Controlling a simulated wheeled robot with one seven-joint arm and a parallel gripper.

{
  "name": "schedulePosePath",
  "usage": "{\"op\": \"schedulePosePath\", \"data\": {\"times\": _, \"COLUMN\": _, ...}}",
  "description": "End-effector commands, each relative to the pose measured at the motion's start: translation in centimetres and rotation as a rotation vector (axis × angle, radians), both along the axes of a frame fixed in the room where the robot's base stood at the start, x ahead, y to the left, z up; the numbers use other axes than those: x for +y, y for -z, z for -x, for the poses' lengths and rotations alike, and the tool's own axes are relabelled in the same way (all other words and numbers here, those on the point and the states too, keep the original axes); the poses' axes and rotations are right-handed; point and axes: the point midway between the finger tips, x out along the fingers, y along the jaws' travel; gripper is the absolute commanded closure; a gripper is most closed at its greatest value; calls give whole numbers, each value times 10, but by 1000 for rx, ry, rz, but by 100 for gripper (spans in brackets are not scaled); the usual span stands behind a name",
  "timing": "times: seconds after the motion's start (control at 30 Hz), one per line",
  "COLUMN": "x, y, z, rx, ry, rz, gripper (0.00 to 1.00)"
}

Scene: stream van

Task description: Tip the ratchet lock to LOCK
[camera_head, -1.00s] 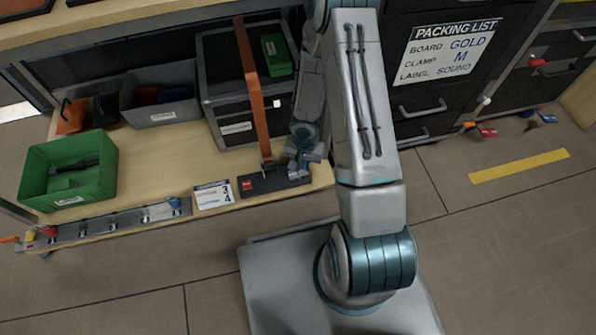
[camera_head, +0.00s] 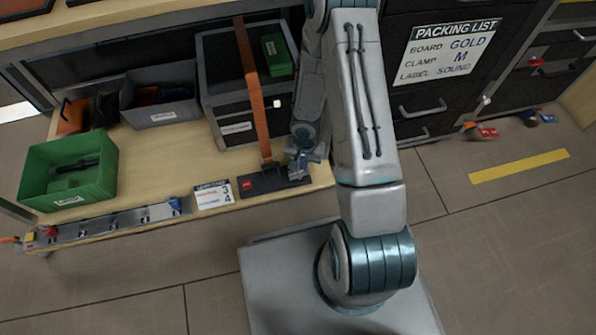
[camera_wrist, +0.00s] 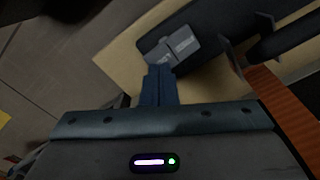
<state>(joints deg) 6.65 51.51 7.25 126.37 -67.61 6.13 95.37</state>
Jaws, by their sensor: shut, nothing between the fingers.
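The ratchet lock's black base plate (camera_head: 262,184) lies at the front edge of the wooden shelf, with a small red mark at its left. An orange strap (camera_head: 256,105) runs down to it and also shows in the wrist view (camera_wrist: 285,112). A grey block (camera_wrist: 172,47) sits on the dark plate in the wrist view, apparently the lock's lever; its setting is not readable. My gripper (camera_wrist: 158,72) is shut and empty, its blue fingertips close beside this block; contact cannot be told. In the head view my gripper (camera_head: 298,174) is over the plate's right end and partly hides it.
A card with numbers (camera_head: 213,195) and a grey rail (camera_head: 110,222) lie left of the plate. A green bin (camera_head: 65,180), a grey bin (camera_head: 160,112) and a dark strapped case (camera_head: 225,95) stand behind. Dark drawers (camera_head: 425,105) are at right.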

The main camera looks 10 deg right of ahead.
Motion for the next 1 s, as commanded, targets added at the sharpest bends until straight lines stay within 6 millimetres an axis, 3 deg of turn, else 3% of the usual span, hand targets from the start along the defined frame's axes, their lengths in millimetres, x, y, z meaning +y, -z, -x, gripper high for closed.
{"op": "schedulePosePath", "data": {"times": 1.0, "x": 0, "y": 11, "z": 0, "rx": 0, "ry": 0, "rz": 0, "gripper": 100}}
